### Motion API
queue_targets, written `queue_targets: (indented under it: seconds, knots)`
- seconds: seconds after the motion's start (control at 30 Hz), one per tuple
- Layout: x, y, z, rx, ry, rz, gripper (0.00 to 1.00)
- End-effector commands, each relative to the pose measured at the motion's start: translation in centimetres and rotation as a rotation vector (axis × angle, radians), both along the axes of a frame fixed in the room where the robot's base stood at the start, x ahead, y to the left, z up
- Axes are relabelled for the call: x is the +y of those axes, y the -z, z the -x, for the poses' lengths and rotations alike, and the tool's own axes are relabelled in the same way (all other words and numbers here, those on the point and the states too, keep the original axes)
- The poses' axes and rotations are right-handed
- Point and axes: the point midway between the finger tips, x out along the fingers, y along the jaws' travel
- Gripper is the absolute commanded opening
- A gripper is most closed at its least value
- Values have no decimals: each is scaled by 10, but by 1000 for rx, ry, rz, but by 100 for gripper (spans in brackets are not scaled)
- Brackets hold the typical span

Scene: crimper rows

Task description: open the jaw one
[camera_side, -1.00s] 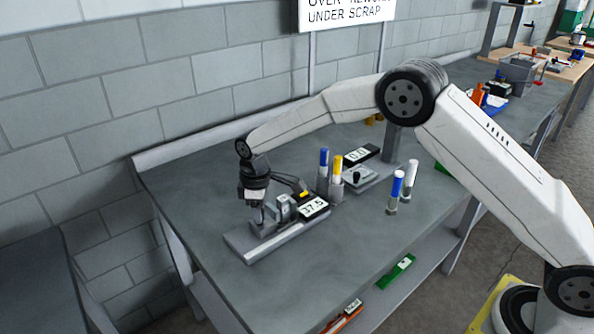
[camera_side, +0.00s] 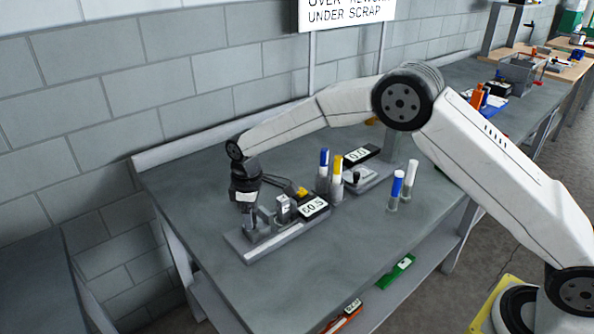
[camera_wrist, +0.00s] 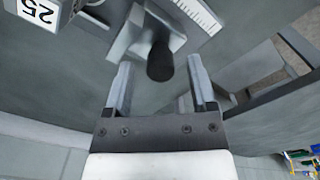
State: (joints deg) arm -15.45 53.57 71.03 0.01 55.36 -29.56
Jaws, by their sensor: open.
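The jaw fixture has a flat grey base (camera_side: 275,243) on the near left part of the bench. Its display (camera_side: 313,207) reads 60.5. A small block marked 25 (camera_side: 283,203) sits on the fixture, and it also shows at the upper left of the wrist view (camera_wrist: 42,12). My gripper (camera_wrist: 160,75) is open, pointing down over the fixture's left end. In the wrist view a dark rounded knob (camera_wrist: 160,62) on the grey sliding part (camera_wrist: 140,35) lies between my fingertips. I cannot tell whether either finger touches it.
Behind the fixture stand blue-capped and yellow-capped markers (camera_side: 337,172) in holders. Another device with a display reading 0.0 (camera_side: 357,156) is behind them. Two more capped tubes (camera_side: 396,187) stand to the right. The bench's front middle is clear.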

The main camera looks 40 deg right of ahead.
Motion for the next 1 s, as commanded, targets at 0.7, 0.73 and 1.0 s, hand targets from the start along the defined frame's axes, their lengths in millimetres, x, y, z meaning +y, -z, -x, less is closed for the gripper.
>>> queue_targets:
  seconds: [0.7,0.73,1.0]
  knots:
    - [0,-73,0,-1,0,0,73]
    - [0,-74,0,-1,0,-1,73]
    - [0,-75,0,-1,0,-1,73]
